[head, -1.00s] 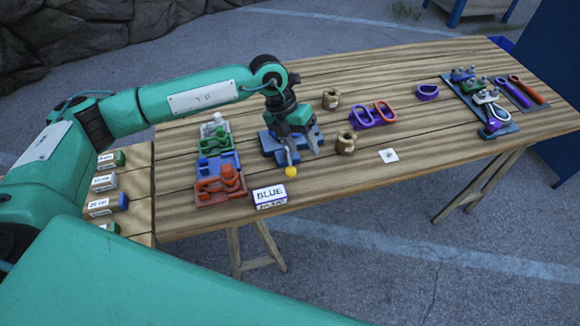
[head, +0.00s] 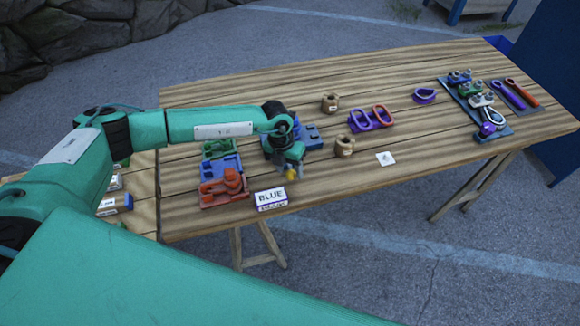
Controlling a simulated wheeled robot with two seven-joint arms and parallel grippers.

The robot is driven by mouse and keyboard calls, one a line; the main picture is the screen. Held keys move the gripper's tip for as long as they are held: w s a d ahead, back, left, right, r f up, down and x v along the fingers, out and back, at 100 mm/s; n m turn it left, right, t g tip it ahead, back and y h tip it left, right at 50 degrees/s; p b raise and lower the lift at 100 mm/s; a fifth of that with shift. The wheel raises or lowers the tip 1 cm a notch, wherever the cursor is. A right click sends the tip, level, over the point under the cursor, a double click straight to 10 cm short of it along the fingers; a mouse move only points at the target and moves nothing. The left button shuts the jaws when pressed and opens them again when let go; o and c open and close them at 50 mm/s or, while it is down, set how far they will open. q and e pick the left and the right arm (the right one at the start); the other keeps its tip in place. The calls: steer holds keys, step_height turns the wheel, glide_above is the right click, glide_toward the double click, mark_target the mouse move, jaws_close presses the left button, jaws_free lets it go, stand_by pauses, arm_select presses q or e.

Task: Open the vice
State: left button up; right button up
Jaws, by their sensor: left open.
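The blue vice (head: 313,136) stands on the wooden table, mostly hidden behind my left arm. How far the vice jaws are apart is hidden. My right gripper is not in view.
A BLUE sign (head: 270,198) stands just in front of the vice. Red, blue and green holders (head: 224,187) are to its left. Wooden pots (head: 344,146), purple and orange loops (head: 370,118) and a tool board (head: 480,108) lie to the right. The table's front middle is mostly clear.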

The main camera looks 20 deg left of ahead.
arm_select(q)
steer(key=shift+d+f, duration=0.1)
steer(key=shift+f, duration=0.6)
jaws_close()
